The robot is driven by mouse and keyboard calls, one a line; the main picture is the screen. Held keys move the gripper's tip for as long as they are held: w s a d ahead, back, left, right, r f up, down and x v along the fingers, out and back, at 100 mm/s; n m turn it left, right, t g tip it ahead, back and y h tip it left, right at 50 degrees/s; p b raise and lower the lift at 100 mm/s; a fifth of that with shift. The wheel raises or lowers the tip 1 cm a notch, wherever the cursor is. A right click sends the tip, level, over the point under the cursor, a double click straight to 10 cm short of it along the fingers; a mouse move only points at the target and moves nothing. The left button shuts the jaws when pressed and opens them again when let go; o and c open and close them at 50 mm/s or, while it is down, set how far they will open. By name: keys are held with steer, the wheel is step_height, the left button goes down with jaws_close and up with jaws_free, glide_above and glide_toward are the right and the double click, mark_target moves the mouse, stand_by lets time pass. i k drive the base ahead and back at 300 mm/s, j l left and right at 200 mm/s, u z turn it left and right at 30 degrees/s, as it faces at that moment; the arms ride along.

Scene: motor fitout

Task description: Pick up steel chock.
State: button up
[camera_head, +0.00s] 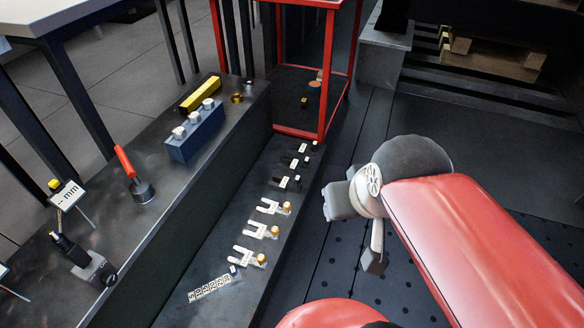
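No piece is plainly marked as the steel chock, so I cannot tell for sure which one it is. Pale, steel-coloured forked pieces with brass-coloured knobs lie in a row on the low dark ledge: a far one (269,207), a middle one (258,229) and a near one (244,256). Darker pieces with pale marks (288,183) continue the row behind them. My gripper (356,234) is right of the row, over the dark floor. Its two grey fingers are spread apart with nothing seen between them. It touches none of the pieces.
A lettered strip (210,288) lies at the ledge's near end. The higher bench (150,235) on the left bears a blue block (195,136), a yellow bar (201,95), a red-handled tool (126,163) and gauges. A red frame (325,75) stands behind the ledge.

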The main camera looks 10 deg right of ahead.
mark_target(303, 148)
steer(key=i+l+u, duration=0.15)
steer(key=i+l, duration=0.15)
steer(key=i+l+u, duration=0.35)
steer(key=l, duration=0.3)
steer(key=i+l+u, duration=0.15)
steer(key=i+l, duration=0.2)
steer(key=i+l+u, duration=0.15)
steer(key=l, duration=0.3)
